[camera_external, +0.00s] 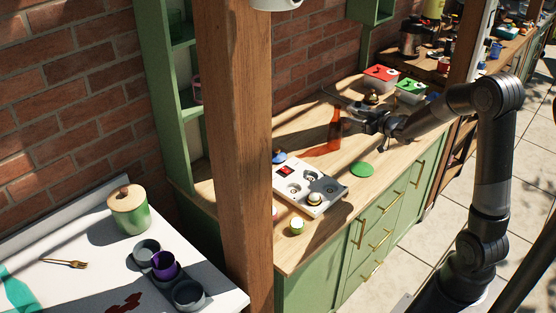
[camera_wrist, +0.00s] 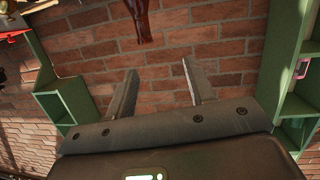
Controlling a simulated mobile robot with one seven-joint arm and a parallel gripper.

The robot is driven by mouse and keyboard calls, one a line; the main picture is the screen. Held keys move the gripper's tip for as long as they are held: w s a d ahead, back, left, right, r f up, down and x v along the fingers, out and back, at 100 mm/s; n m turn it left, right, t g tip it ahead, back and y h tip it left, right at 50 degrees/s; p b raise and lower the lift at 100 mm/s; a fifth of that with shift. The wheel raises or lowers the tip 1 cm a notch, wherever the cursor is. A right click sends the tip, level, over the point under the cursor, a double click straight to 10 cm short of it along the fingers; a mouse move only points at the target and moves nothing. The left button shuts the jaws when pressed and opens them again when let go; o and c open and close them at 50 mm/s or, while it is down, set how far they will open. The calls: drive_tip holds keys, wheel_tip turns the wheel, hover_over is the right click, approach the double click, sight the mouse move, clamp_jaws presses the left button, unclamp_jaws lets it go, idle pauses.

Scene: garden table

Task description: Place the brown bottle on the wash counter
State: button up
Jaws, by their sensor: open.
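The brown bottle (camera_external: 335,130) stands upright on the wooden counter (camera_external: 387,165) in the external view, with a reddish patch of light beside its base. In the wrist view the bottle (camera_wrist: 140,18) is at the top edge, partly cut off, beyond the fingertips and roughly between their lines. My gripper (camera_external: 352,106) is beside the bottle's upper part; contact cannot be told. Its two fingers (camera_wrist: 160,82) are spread with nothing between them. A white counter (camera_external: 100,258) is at the lower left; which surface is the wash counter cannot be told.
A white tray (camera_external: 328,197), a green disc (camera_external: 361,169) and a small green pot (camera_external: 296,226) are on the wooden counter. Red-lidded (camera_external: 381,75) and green-lidded (camera_external: 411,88) boxes stand behind. A wooden post (camera_external: 236,150) separates the counters. The white counter holds a canister (camera_external: 129,209) and cups.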

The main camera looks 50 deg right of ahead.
sight(337, 111)
drive_tip(key=w+d+f+t+y, duration=0.2)
drive_tip(key=d+f+t, duration=0.1)
drive_tip(key=d+f, duration=0.15)
drive_tip(key=w, duration=1)
drive_tip(key=shift+w+a+f, duration=0.2)
drive_tip(key=shift+w, duration=0.05)
clamp_jaws()
idle(0.3)
